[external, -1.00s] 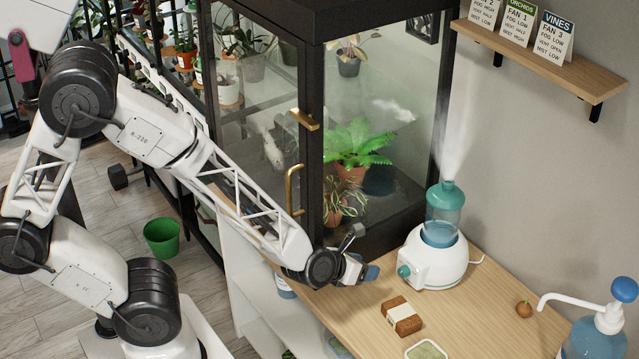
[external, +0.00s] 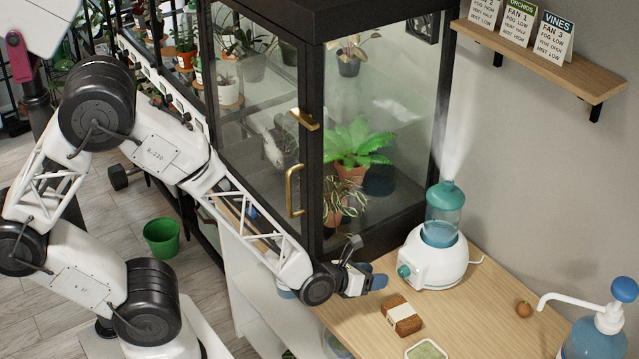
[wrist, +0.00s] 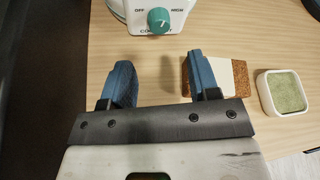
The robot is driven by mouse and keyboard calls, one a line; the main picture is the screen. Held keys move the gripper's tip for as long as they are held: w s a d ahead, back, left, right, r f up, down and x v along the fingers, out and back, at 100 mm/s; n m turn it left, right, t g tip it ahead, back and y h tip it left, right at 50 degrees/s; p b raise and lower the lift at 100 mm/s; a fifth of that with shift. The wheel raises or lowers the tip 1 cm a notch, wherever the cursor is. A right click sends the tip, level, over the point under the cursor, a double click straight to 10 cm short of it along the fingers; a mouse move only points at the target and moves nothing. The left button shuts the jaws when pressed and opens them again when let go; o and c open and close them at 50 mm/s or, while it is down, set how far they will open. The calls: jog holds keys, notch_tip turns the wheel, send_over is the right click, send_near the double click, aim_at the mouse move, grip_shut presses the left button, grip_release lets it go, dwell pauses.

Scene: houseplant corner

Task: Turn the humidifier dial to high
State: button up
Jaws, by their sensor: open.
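The white humidifier (external: 440,262) with a teal-capped blue tank stands on the wooden counter, and mist rises from its top. Its teal dial (external: 404,271) faces my gripper. In the external view my gripper (external: 376,282) is left of the dial.
A brown block with a pale label (external: 402,315) and a white dish of green material (external: 427,351) lie on the counter (external: 470,325). A pump bottle (external: 598,335) stands at right. The black-framed glass cabinet (external: 312,150) rises close behind my gripper.

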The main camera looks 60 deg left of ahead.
aim_at(401, 274)
jog(key=shift+w, duration=0.1)
jog(key=shift+x, duration=3.8)
jog(key=c, duration=0.9)
jog(key=shift+m+y, duration=0.3)
jog(key=shift+m, duration=0.1)
jog(key=shift+d+m+y, duration=0.15)
jog(key=shift+m+y, duration=1.05)
jog(key=shift+m, duration=0.3)
jog(key=shift+r, duration=0.1)
jog(key=o, duration=0.9)
